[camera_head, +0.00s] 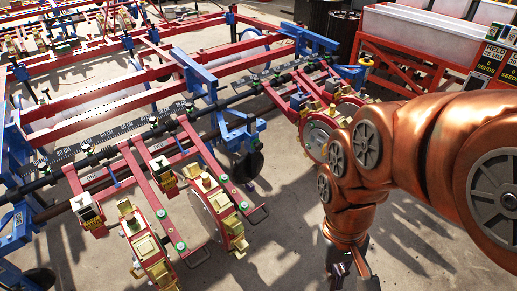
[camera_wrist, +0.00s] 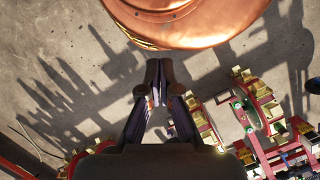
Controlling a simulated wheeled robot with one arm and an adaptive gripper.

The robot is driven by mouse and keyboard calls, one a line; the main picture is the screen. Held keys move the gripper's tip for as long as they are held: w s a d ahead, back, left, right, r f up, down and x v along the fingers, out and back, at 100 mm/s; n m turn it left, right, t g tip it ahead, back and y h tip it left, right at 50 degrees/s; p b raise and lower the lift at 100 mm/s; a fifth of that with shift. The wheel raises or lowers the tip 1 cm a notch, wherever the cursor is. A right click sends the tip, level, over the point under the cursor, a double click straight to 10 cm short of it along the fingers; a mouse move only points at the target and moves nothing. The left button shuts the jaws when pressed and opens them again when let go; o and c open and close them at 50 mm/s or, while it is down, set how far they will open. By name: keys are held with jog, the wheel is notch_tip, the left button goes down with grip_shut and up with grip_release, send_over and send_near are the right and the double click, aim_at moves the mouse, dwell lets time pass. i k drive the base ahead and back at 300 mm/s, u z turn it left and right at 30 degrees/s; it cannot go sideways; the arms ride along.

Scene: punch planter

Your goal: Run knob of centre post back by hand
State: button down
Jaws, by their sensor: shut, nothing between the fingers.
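The planter (camera_head: 90,134) is a red and blue frame with a dark scaled bar across it. A blue post assembly (camera_head: 240,132) stands at its middle, with dark parts hanging below. I cannot tell for certain which small part is its knob. My gripper (camera_head: 349,272) hangs low at the lower right in the head view, apart from the planter and to the right of the post. In the wrist view my gripper (camera_wrist: 158,68) has its two dark fingers together at the tips, empty, above bare floor.
Row units with brass-coloured blocks (camera_head: 218,204) stick out at the front of the planter; they also show at right in the wrist view (camera_wrist: 262,112). Another wheel unit (camera_head: 318,136) is close to my arm. A red rack with white bins (camera_head: 415,35) stands behind. Concrete floor (camera_head: 290,225) is clear between.

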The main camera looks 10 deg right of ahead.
aim_at(258, 146)
jog(key=u, duration=0.15)
jog(key=k, duration=0.95)
jog(key=z, duration=0.95)
jog(key=i, duration=1.35)
jog(key=u, duration=1)
jog(key=i, duration=0.25)
jog(key=u, duration=0.2)
